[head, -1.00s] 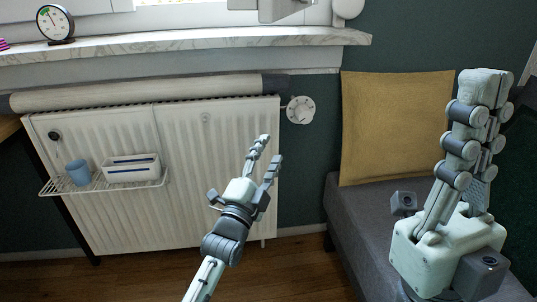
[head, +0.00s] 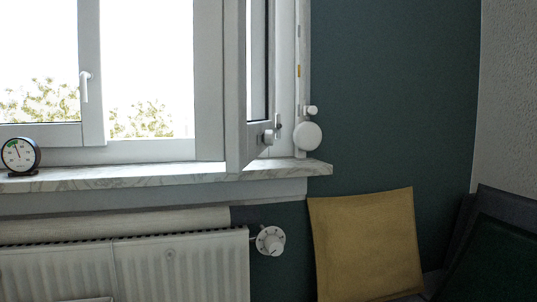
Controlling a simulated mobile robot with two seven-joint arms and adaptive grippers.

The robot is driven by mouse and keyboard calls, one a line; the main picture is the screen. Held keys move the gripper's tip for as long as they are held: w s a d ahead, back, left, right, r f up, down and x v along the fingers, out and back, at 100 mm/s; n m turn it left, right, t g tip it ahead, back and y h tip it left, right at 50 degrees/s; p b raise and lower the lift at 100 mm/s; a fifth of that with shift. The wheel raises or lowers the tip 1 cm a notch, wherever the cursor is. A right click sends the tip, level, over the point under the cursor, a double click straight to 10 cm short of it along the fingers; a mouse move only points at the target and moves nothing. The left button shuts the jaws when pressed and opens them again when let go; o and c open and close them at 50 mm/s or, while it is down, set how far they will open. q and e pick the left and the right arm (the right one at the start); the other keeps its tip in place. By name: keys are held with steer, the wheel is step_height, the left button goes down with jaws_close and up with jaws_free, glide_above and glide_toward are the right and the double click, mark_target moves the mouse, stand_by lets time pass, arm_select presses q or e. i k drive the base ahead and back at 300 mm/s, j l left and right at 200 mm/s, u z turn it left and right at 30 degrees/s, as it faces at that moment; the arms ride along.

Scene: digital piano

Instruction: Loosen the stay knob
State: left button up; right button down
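A window sash (head: 236,90) stands open, swung into the room above the marble sill. A small grey round knob (head: 268,137) sits low on the sash's side, with a dark fitting beside it; it looks like the stay knob. A larger white round disc (head: 307,137) is on the window frame's right side, with a smaller white knob (head: 312,110) just above it. I cannot tell how tight any knob is. Neither of my grippers is in the head view now.
The marble sill (head: 150,180) carries a dial thermometer (head: 19,155) at the left. Below are a white radiator (head: 130,270) and its valve dial (head: 270,241). A yellow cushion (head: 366,245) stands at the right. The wall right of the window is bare.

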mark_target(267, 135)
steer(key=i+j+z, duration=0.15)
steer(key=i+j, duration=0.2)
steer(key=i+j+z, duration=0.1)
steer(key=i+j, duration=0.2)
steer(key=j, duration=0.2)
